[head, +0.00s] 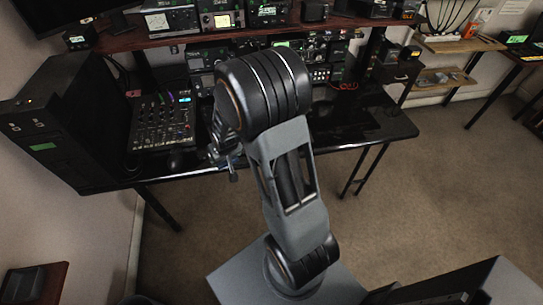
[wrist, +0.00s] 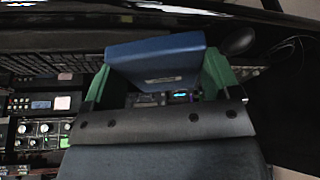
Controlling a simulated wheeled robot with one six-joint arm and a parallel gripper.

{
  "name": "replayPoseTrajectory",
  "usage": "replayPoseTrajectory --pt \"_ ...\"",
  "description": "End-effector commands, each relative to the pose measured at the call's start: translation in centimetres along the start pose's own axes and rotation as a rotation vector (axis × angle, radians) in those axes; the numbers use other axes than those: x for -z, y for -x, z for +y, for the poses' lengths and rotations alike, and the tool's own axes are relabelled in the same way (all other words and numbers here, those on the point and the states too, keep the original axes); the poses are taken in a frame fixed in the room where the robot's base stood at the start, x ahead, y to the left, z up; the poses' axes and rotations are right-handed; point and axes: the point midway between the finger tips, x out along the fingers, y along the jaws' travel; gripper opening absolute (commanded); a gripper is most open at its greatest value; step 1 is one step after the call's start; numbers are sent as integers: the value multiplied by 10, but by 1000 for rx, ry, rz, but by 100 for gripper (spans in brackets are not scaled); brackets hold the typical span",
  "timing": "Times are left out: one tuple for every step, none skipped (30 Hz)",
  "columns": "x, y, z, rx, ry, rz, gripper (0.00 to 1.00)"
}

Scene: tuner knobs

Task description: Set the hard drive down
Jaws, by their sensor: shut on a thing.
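The hard drive (wrist: 155,60) is a blue block with a small pale label, seen in the wrist view. It sits between the two green fingers of my gripper (wrist: 158,72), which is shut on it. In the head view, part of my gripper (head: 228,155) shows over the front part of the glossy black desk (head: 395,128), left of my arm. The drive is hidden there. I cannot tell whether the drive touches any surface.
A mixer (head: 163,122) stands on the desk at left, beside a black computer tower (head: 62,125). Radio equipment fills the back and the wooden shelf (head: 150,38) above. The desk's right part is mostly clear. A dark rounded object (wrist: 238,41) is close to the drive.

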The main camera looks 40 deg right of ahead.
Motion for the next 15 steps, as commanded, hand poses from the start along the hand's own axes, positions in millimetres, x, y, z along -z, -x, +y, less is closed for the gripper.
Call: replayPoseTrajectory --pt "-2 -15 12 -12 -28 15 54" --pt "-1 -13 18 -19 -44 15 54" --pt "0 -10 27 -28 -66 17 54" --pt "0 -7 33 -35 -83 17 54" --pt "-1 -4 39 -41 -99 16 54" --pt "-3 1 47 -51 -121 16 54" --pt "-5 5 53 -57 -136 16 54" --pt "-7 8 58 -64 -151 16 54" --pt "-10 13 65 -73 -170 16 54" --pt "-13 17 70 -79 -184 15 54" --pt "-16 21 74 -85 -197 15 54" --pt "-21 26 79 -92 -214 14 54" --pt "-24 30 82 -97 -225 14 54" --pt "-27 34 85 -102 -236 13 54" --pt "-32 38 89 -108 -249 11 54"
